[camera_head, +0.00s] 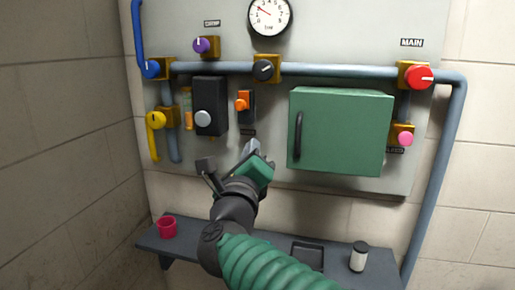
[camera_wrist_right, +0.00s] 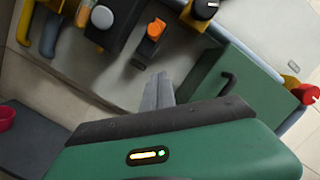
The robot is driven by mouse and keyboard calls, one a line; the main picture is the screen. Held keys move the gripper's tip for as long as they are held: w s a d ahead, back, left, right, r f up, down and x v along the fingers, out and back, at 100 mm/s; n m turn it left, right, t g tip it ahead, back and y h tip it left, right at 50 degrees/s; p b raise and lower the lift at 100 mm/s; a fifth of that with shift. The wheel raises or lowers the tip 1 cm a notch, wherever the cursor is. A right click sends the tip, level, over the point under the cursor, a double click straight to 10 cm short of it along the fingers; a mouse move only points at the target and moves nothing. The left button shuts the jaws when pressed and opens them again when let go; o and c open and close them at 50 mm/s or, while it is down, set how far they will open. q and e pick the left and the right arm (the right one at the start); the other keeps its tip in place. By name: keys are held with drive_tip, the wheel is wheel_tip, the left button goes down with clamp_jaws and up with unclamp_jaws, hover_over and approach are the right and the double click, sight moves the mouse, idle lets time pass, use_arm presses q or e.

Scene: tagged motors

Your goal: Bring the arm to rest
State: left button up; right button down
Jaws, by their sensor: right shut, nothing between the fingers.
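My right arm comes up from the bottom of the head view, with a green ribbed sleeve. Its gripper (camera_head: 254,152) is shut and empty, in front of the panel just below the orange switch (camera_head: 243,103) and left of the green cabinet (camera_head: 340,132). In the right wrist view the closed fingers (camera_wrist_right: 158,92) point toward the panel below the orange switch (camera_wrist_right: 155,30). I cannot tell whether the fingertips touch the panel. My left gripper is in neither view.
A black box with a grey knob (camera_head: 204,117) is left of the switch. Pipes with coloured valves cross the panel (camera_head: 340,30). Below, a shelf (camera_head: 190,243) holds a red cup (camera_head: 167,227), a dark tray (camera_head: 307,252) and a white-bodied jar (camera_head: 358,258). A wall stands at left.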

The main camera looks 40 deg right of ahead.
drive_tip(key=w+a+f+n+y, duration=0.1)
drive_tip(key=a+f+n+y, duration=0.3)
drive_tip(key=f+n, duration=0.4)
drive_tip(key=w+a+f+n+g+y+b, duration=0.15)
drive_tip(key=a+f+n+y, duration=0.25)
drive_tip(key=f+n, duration=0.45)
drive_tip(key=w+a+f+n+y, duration=0.2)
drive_tip(key=a+f+n+y, duration=0.25)
drive_tip(key=f, duration=0.65)
drive_tip(key=s+f+n+g, duration=1)
drive_tip(key=s+f+n, duration=0.4)
drive_tip(key=s+f, duration=0.7)
wheel_tip(320, 180, down, 3)
drive_tip(key=shift+s+f+g+y+b, duration=0.15)
drive_tip(key=shift+s+g+y+b, duration=0.1)
drive_tip(key=shift+g+y+b, duration=0.15)
